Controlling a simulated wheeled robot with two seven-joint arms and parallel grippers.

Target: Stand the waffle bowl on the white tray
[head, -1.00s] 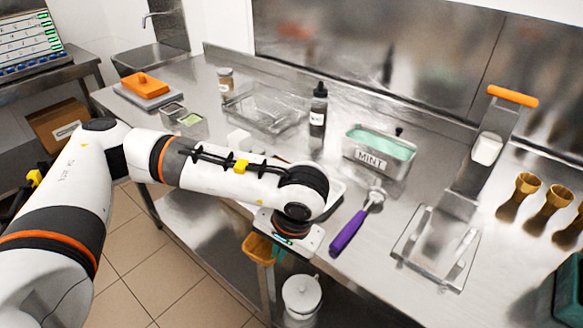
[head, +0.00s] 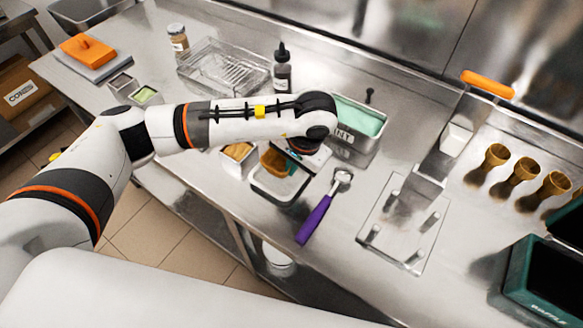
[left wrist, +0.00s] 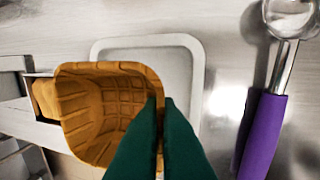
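The waffle bowl (head: 275,160) is golden brown with a grid pattern. My left gripper (head: 291,168) has its green fingers pinched on the bowl's wall. In the left wrist view, the bowl (left wrist: 95,110) hangs to the left of the fingertips (left wrist: 168,103), its mouth turned toward the camera. The white tray (head: 270,199) lies on the counter near its front edge, and the bowl shows over its back part. In the left wrist view the tray (left wrist: 192,52) is partly hidden behind bowl and fingers. I cannot tell whether the bowl touches it. My right gripper is out of view.
A purple-handled scoop (head: 314,219) lies just right of the tray. A mint tub (head: 357,125) and dark bottle (head: 282,72) stand behind. A small container (head: 239,153) is left of the tray. A metal stand (head: 408,215) and several cones (head: 520,178) are farther right.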

